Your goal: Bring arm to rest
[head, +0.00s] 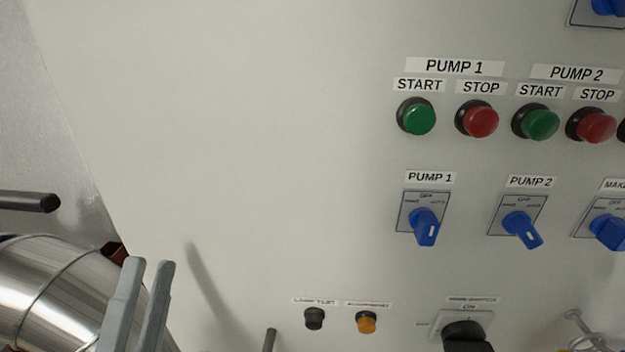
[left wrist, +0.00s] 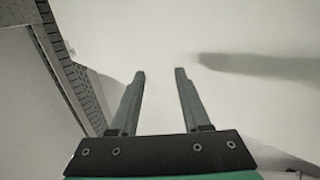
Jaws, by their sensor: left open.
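My left gripper (head: 150,268) shows at the lower left of the head view, its two grey fingers pointing up in front of the pale control panel (head: 240,120). In the left wrist view the same gripper (left wrist: 160,74) has its fingers apart, with nothing between them. A blurred shadow lies on the pale surface beyond the fingers. My right gripper does not show clearly in either view.
The panel carries green and red PUMP 1 and PUMP 2 buttons, such as a green one (head: 417,117), and blue selector knobs (head: 425,227). A black main switch (head: 466,335) sits low. A shiny metal pipe (head: 45,285) lies at the lower left. The panel's upper left is bare.

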